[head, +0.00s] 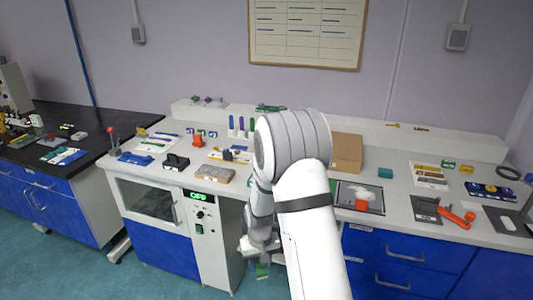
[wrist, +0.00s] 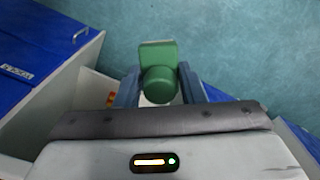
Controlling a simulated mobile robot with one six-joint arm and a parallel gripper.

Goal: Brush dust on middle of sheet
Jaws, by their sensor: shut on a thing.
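My gripper (head: 262,252) hangs low in front of the bench, beside the grey cabinet and above the floor. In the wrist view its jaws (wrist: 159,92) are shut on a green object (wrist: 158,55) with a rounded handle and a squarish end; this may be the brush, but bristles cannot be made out. The green object also shows small below my gripper in the head view (head: 262,271). A dark-edged grey sheet (head: 346,190) lies on the bench right of my arm. A whitish patch (head: 366,193), perhaps dust, is near its middle. My arm hides part of the bench.
An orange tool (head: 457,217) lies to the right. The blue drawers (head: 405,262) and bench front edge stand close to my arm. Open floor lies below my gripper.

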